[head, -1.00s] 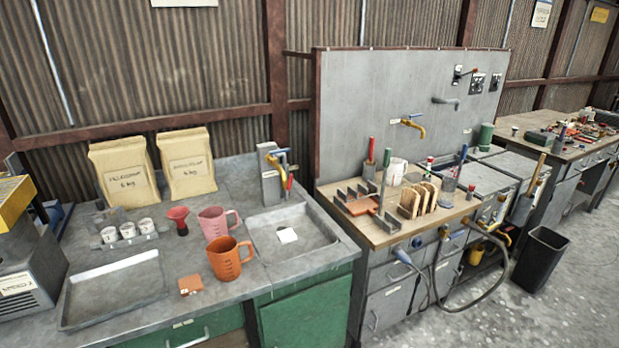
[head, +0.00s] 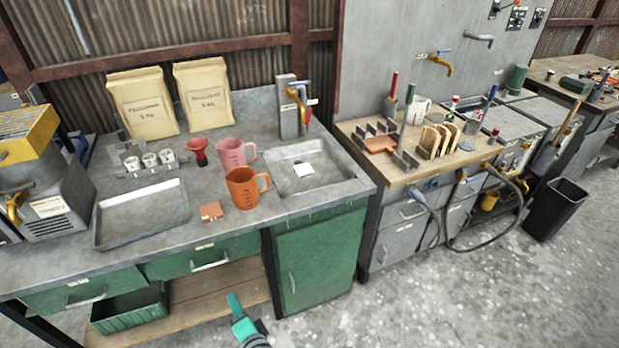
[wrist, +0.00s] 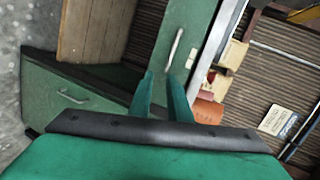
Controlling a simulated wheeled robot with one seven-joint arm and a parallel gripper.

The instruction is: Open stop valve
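Several valve-like fittings show, and I cannot tell which is the stop valve. A yellow tap with a blue lever (head: 439,62) is on the grey wall panel. Yellow fittings (head: 489,200) sit low on the right grey cabinet, partly hidden by a hose. My gripper (head: 235,300) is low in front of the green cabinet, well away from these fittings. In the wrist view my gripper (wrist: 163,80) has its two teal fingers apart with nothing between them.
The sink (head: 315,173), an orange jug (head: 243,190), a pink jug (head: 231,153) and a tray (head: 142,212) are on the left counter. A grey hose (head: 480,243) hangs before the right cabinet. A black bin (head: 555,210) stands at right. The floor in front is clear.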

